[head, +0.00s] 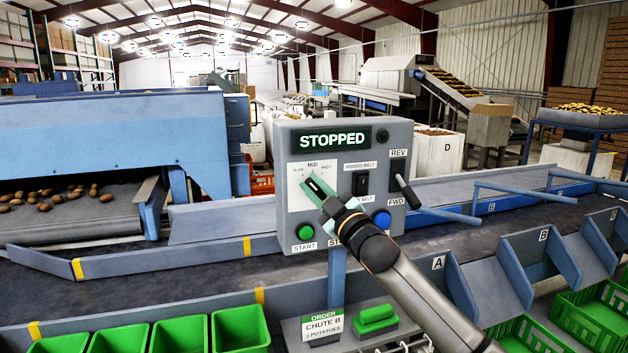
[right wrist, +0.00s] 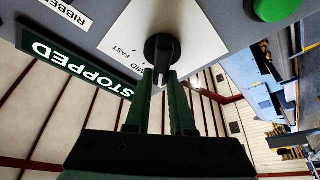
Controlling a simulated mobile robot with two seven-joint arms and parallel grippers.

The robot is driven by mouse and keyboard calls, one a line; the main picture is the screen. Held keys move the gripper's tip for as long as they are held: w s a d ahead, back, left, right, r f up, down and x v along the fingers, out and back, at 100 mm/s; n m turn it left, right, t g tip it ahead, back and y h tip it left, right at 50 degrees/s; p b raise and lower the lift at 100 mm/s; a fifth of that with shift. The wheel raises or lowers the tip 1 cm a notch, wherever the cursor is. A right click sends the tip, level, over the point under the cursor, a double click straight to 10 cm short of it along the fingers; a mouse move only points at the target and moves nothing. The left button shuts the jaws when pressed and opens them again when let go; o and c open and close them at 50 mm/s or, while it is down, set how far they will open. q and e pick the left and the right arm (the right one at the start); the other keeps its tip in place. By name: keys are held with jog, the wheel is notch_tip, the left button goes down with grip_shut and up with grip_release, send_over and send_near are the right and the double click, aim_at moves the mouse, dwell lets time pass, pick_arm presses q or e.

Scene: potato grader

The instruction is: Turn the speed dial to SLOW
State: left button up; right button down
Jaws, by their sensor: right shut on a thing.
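The speed dial is a black round knob (right wrist: 161,46) on a white plate (head: 301,202) of the grey control panel (head: 345,136). In the head view the plate reads SLOW at left, MID at top and FAST at right. My right gripper (head: 317,187) covers the knob there. In the right wrist view my right gripper (right wrist: 161,80) is shut on the knob, its dark green fingers on either side. MID and FAST show beside it; where the knob points, I cannot tell. The panel's display (head: 331,139) reads STOPPED. My left gripper is not in view.
A dark conveyor belt (head: 130,274) runs behind the panel's post. Green crates (head: 240,329) stand in front.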

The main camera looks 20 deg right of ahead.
jog(key=shift+f, duration=0.25)
jog(key=c, duration=0.8)
grip_release()
jog(key=shift+r, duration=0.15)
jog(key=shift+b+v, duration=1.5)
jog(key=shift+v, duration=4.75)
